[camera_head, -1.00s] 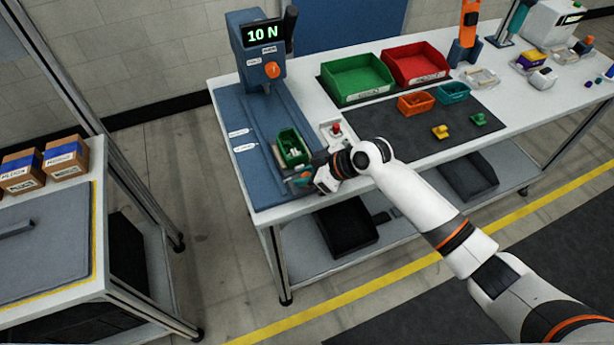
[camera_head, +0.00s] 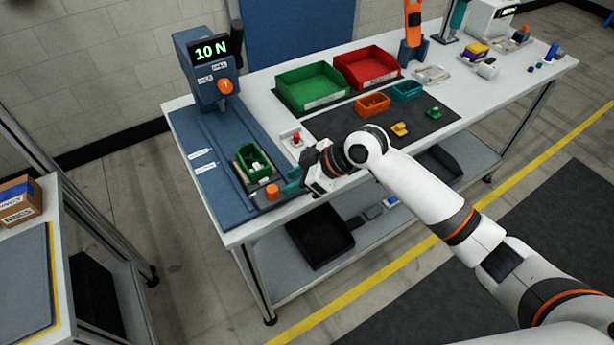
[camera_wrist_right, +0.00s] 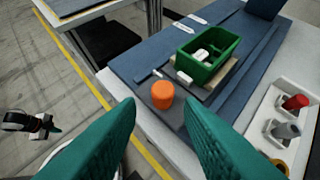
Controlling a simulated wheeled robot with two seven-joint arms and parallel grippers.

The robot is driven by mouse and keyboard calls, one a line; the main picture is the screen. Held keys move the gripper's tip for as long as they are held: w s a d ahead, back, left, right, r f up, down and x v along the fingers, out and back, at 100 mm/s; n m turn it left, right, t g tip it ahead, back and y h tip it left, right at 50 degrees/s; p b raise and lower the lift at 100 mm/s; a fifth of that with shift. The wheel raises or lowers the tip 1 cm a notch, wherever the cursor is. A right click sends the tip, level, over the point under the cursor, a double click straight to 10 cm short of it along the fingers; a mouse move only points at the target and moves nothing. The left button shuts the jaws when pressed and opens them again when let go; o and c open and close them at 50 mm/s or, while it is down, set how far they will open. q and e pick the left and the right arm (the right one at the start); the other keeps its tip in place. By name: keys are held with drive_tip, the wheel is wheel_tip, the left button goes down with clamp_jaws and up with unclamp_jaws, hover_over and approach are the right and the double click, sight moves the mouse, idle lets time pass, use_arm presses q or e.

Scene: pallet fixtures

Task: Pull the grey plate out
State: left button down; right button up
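The grey plate (camera_wrist_right: 178,112) lies on the blue fixture at the bench front and bears an orange knob (camera_wrist_right: 162,95) near its front end. A green bin (camera_wrist_right: 208,55) with pale parts stands behind the knob. In the head view the knob (camera_head: 271,191) shows at the bench edge, left of my right gripper (camera_head: 290,187). In the wrist view the teal fingers of my right gripper (camera_wrist_right: 160,125) are apart, with the knob beyond their tips and nothing held. My left gripper (camera_wrist_right: 48,124) shows small at the wrist view's left; its fingers are unclear.
The blue press (camera_head: 208,70) reads 10 N behind the fixture. Green (camera_head: 310,90) and red (camera_head: 367,68) trays stand farther back. There is clear floor before the bench.

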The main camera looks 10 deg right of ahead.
drive_tip(key=shift+b+v, duration=0.4)
drive_tip(key=shift+v, duration=1.95)
drive_tip(key=s+f+m+h, duration=0.2)
drive_tip(key=s+f+m, duration=0.2)
drive_tip(key=s+f, duration=0.5)
drive_tip(key=s+d+f+m+h, duration=0.35)
drive_tip(key=s+d, duration=0.25)
drive_tip(key=s, duration=0.2)
drive_tip(key=s+d+f+m+h, duration=0.2)
drive_tip(key=s+d+m+h, duration=0.15)
drive_tip(key=s+d, duration=0.45)
wheel_tip(320, 180, down, 27)
drive_tip(key=s+a+g+y, duration=0.1)
drive_tip(key=s, duration=0.2)
drive_tip(key=s+d+f+g, duration=0.1)
drive_tip(key=s+d+f, duration=0.1)
drive_tip(key=s+f, duration=1.2)
drive_tip(key=shift+s+d+f+g, duration=0.2)
drive_tip(key=shift+s+g, duration=0.1)
drive_tip(key=shift+s, duration=0.3)
